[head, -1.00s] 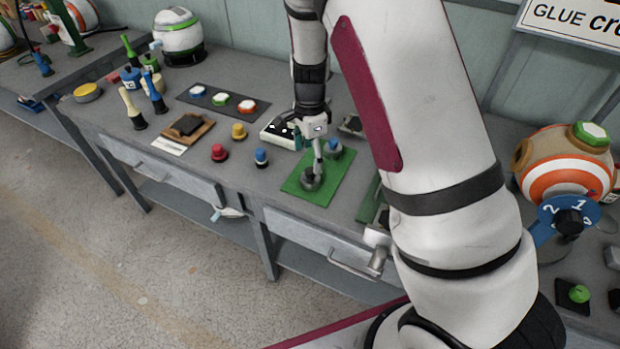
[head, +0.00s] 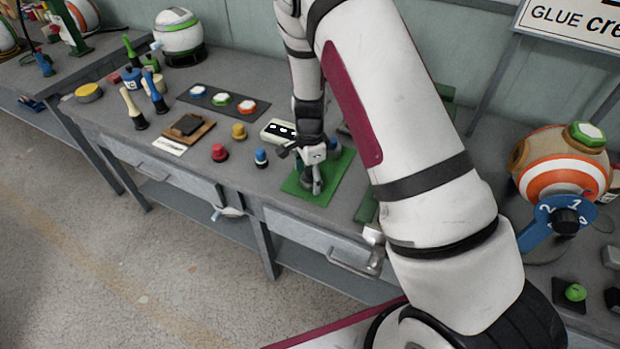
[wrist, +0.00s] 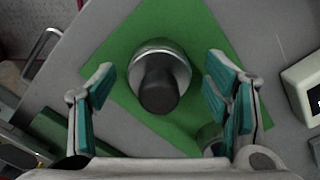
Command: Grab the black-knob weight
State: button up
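The black-knob weight (wrist: 159,82) is a grey metal disc with a black knob, standing on a green mat (wrist: 125,30) in the wrist view. In the head view my gripper (head: 312,182) points down over the green mat (head: 335,188) and mostly hides the weight.
A white box with a dark display (head: 278,131) stands left of the mat. A blue knob (head: 261,158), a red knob (head: 219,153) and a yellow knob (head: 239,131) stand further left.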

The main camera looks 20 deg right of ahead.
grip_shut()
jog(key=shift+r, duration=0.1)
